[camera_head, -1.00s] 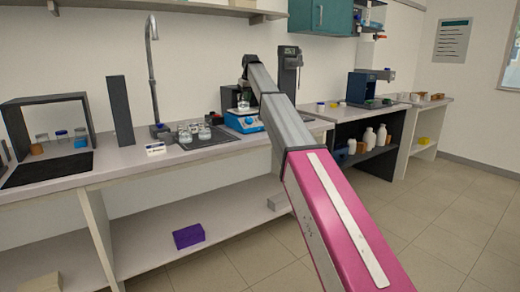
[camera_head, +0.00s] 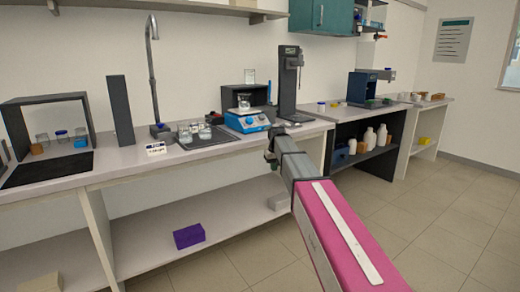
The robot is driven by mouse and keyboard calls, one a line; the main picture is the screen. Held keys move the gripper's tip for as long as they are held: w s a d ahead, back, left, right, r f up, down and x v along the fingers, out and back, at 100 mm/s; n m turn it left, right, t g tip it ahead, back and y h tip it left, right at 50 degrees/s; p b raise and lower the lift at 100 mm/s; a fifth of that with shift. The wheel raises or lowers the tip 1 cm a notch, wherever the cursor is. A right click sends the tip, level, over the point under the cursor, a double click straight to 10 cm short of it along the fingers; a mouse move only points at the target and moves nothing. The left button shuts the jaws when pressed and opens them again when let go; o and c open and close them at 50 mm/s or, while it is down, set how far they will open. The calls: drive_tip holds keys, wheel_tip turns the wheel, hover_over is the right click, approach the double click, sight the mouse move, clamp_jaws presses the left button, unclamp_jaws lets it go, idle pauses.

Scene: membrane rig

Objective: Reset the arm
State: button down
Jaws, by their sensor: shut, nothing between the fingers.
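My arm, with a pink segment and a grey segment, reaches up from the lower right. It ends in a dark joint in front of the edge of the left bench (camera_head: 150,156), below the blue stirrer plate. I cannot make out my gripper's fingers; they are hidden beyond the dark joint or out of sight. Nothing is seen held at the arm's end.
The blue stirrer plate (camera_head: 247,123) stands beside a dark tall stand (camera_head: 287,80). A purple box (camera_head: 188,236) lies on the low shelf. The floor (camera_head: 440,225) at right is clear.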

drive_tip(key=s+d+f+m, duration=0.1)
drive_tip(key=s+d+f, duration=0.3)
drive_tip(key=s+f, duration=0.3)
drive_tip(key=s+d+f+m+g, duration=0.1)
drive_tip(key=s+d+f, duration=0.3)
drive_tip(key=s, duration=1.2)
drive_tip(key=s+d+f+m+g, duration=0.1)
drive_tip(key=s+d+f, duration=0.3)
drive_tip(key=s+f, duration=0.7)
drive_tip(key=shift+s+f+m+h, duration=0.2)
drive_tip(key=shift+f+m+h, duration=0.1)
drive_tip(key=shift+f, duration=0.2)
